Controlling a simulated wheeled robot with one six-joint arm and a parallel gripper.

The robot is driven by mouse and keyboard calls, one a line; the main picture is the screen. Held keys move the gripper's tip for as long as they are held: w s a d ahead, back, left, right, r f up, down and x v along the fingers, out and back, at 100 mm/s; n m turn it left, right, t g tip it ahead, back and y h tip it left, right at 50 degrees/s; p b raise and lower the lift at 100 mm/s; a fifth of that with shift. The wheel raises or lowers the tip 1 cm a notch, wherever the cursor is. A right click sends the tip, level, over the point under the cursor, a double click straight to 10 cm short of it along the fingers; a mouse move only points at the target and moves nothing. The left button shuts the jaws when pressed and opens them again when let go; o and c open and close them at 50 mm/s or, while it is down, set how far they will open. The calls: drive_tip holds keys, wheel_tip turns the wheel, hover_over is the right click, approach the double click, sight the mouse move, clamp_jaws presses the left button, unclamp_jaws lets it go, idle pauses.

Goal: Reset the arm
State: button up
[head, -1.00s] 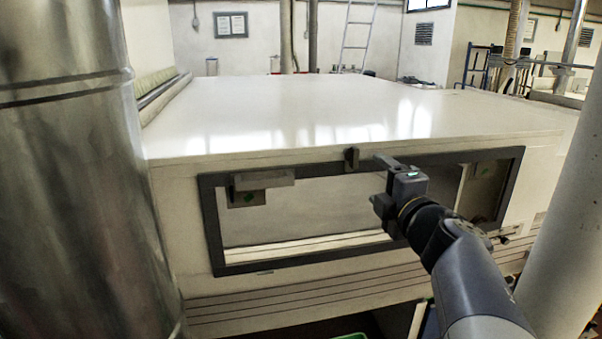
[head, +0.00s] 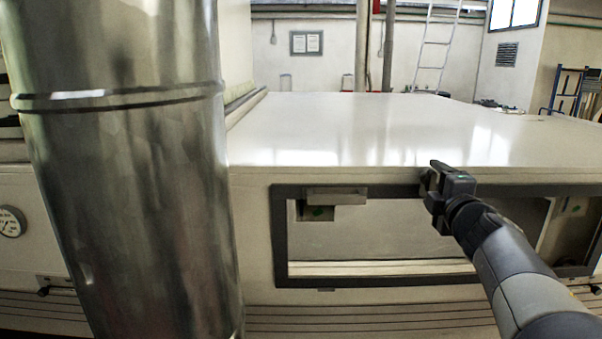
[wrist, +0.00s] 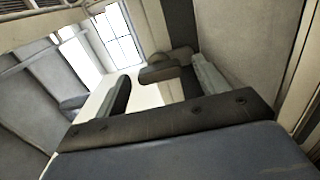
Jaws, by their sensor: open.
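My gripper (head: 432,183) is in front of the upper edge of a dark-framed window in the head view, at the end of my arm reaching in from the lower right. In the wrist view my gripper (wrist: 160,90) has its two jaws apart, with a pale gap between them. I see nothing held. Whether the jaws touch the window frame (head: 281,240) cannot be told. The gripper covers part of the frame's top edge.
The white tunnel housing (head: 330,130) with a flat, shiny top fills the middle. A shiny metal duct (head: 135,200) stands close on the left. A ladder (head: 434,50) leans at the back wall. Space above the housing top is clear.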

drive_tip(key=shift+s, duration=0.15)
drive_tip(key=s, duration=1.1)
drive_tip(key=w, duration=1.1)
drive_tip(key=shift+w, duration=0.2)
drive_tip(key=m+p, duration=0.1)
drive_tip(key=m, duration=0.1)
drive_tip(key=m+p, duration=0.1)
drive_tip(key=shift+s+r+m, duration=0.15)
drive_tip(key=shift+m, duration=0.25)
drive_tip(key=m+p, duration=0.2)
drive_tip(key=m, duration=0.2)
drive_tip(key=shift+m, duration=0.4)
drive_tip(key=m+p, duration=0.4)
drive_tip(key=m, duration=0.1)
drive_tip(key=shift+m, duration=0.4)
drive_tip(key=m+p, duration=0.2)
drive_tip(key=m, duration=0.1)
drive_tip(key=shift+m, duration=0.3)
